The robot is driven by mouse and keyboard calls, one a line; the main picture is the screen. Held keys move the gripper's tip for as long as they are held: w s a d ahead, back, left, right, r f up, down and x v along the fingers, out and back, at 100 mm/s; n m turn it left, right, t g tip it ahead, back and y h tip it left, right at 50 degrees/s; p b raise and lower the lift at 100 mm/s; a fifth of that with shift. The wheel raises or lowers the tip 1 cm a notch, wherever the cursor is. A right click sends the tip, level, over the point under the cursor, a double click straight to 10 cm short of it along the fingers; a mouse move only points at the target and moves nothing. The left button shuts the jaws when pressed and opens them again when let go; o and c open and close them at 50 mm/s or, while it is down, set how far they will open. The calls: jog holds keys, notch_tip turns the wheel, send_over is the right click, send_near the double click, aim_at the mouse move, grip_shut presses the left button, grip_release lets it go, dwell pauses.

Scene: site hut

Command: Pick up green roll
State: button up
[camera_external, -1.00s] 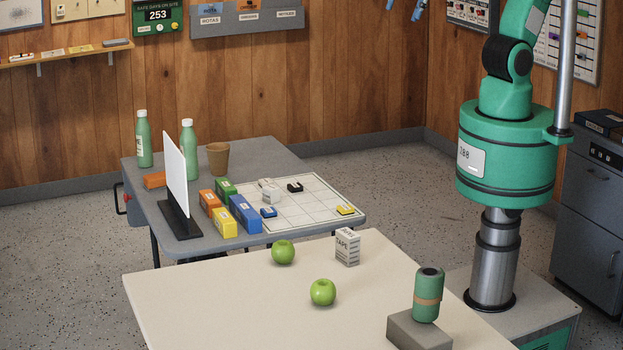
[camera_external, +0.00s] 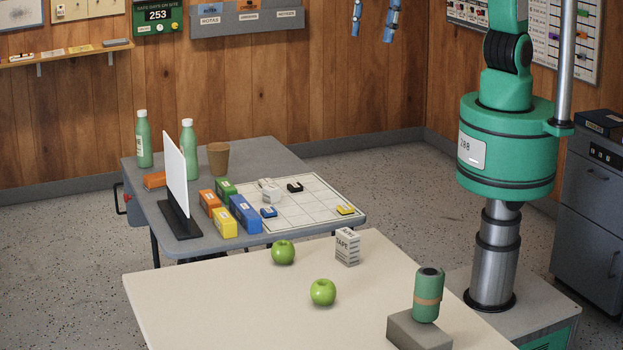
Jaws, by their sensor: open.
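The green roll (camera_external: 428,285) stands upright on a grey block (camera_external: 418,333) at the front right of the cream table (camera_external: 215,300). It is green with a tan band around its middle and a dark round top. My gripper (camera_external: 375,22) shows only as two blue fingers at the top edge, in front of the wood wall. The fingers are apart, with nothing between them. It is high above the tables, well up and left of the roll in the picture. The rest of the gripper is out of frame.
Two green apples (camera_external: 323,292) and a white tape box (camera_external: 347,247) stand on the cream table, left of the roll. The grey table (camera_external: 270,155) behind holds bottles, coloured boxes, a white panel and a grid board. The cream table's left part is clear.

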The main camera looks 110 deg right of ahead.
jog(key=w+a+f+p, duration=0.1)
jog(key=w+a+f, duration=0.2)
jog(key=a, duration=0.2)
jog(key=w+a+f, duration=0.3)
jog(key=a, duration=0.2)
jog(key=n+g+h+p, duration=0.1)
jog(key=g+p, duration=0.2)
send_over(430, 272)
notch_tip(430, 272, down, 24)
jog(key=shift+a+f, duration=0.1)
jog(key=shift+a, duration=0.1)
jog(key=shift+f, duration=0.1)
notch_tip(430, 272, down, 8)
jog(key=shift+f, duration=0.2)
jog(key=shift+d+f, duration=0.2)
jog(key=shift+f, duration=2.4)
